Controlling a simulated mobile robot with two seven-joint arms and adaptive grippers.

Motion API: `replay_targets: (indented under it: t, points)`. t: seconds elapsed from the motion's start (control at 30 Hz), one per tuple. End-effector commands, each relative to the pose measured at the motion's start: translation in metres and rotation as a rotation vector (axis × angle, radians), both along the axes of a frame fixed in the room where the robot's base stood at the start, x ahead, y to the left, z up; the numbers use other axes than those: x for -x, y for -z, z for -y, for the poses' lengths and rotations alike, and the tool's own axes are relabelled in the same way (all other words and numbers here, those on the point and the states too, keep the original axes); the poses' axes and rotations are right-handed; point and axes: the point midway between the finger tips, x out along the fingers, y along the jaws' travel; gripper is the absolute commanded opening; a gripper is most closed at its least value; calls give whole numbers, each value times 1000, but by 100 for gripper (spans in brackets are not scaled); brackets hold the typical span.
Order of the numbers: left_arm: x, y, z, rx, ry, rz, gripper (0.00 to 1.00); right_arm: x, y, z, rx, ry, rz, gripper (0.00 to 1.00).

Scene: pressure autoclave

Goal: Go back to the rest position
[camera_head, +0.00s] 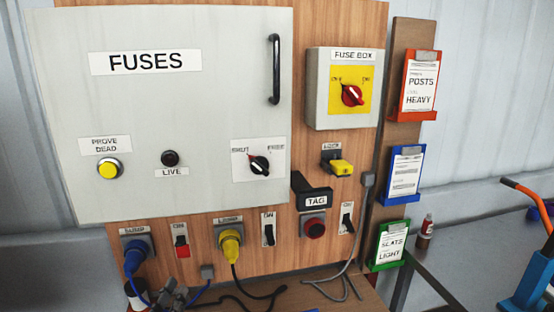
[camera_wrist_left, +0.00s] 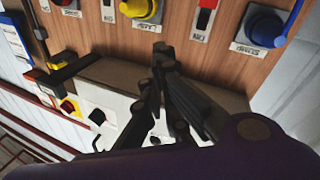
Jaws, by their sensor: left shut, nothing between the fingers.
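My left gripper (camera_head: 174,290) shows at the bottom left of the head view, low in front of the wooden panel (camera_head: 200,235). It is just right of and below the blue plug (camera_head: 133,258). In the left wrist view my left gripper's dark fingers (camera_wrist_left: 161,52) are together with nothing between them. They point at the panel, between the yellow plug (camera_wrist_left: 142,10) and the blue plug (camera_wrist_left: 263,27) in that picture. My right gripper is in neither view.
The panel carries a FUSES cabinet (camera_head: 225,110), a FUSE BOX (camera_head: 323,90), a yellow plug (camera_head: 230,245) and switches. Loose cables (camera_head: 262,297) lie along its foot. Card holders (camera_head: 400,175) and a small bottle (camera_head: 425,228) stand right. An orange-handled blue object (camera_head: 532,280) is far right.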

Motion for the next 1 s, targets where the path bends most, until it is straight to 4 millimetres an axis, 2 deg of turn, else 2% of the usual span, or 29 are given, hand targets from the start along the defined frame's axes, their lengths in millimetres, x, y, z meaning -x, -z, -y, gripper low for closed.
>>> replay_targets:
  t: [0.03,0.1,0.17,0.2,0.27,0.3,0.37,0.4,0.5,0.6,0.7,0.8,1.0]
  points:
    - [13,38,4,-46,4,-89,0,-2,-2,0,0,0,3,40]
    - [33,88,8,-108,10,-209,0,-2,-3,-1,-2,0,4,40]
    - [56,128,11,-157,16,-309,0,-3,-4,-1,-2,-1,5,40]
    - [73,154,11,-191,20,-373,0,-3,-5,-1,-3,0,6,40]
    - [101,191,13,-237,27,-466,0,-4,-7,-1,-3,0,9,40]
    - [122,214,14,-266,34,-529,0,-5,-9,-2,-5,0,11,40]
    - [155,245,14,-309,43,-613,0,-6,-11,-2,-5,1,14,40]
    - [178,263,15,-333,51,-667,0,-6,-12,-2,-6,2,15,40]
    - [231,297,17,-380,70,-772,0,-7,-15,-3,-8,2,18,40]
    - [272,316,19,-386,84,-841,0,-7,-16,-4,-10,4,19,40]
    - [299,324,18,-380,86,-882,0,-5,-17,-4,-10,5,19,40]
    - [309,327,16,-378,83,-900,0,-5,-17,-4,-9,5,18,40]
    - [311,327,16,-377,82,-902,0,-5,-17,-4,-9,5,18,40]
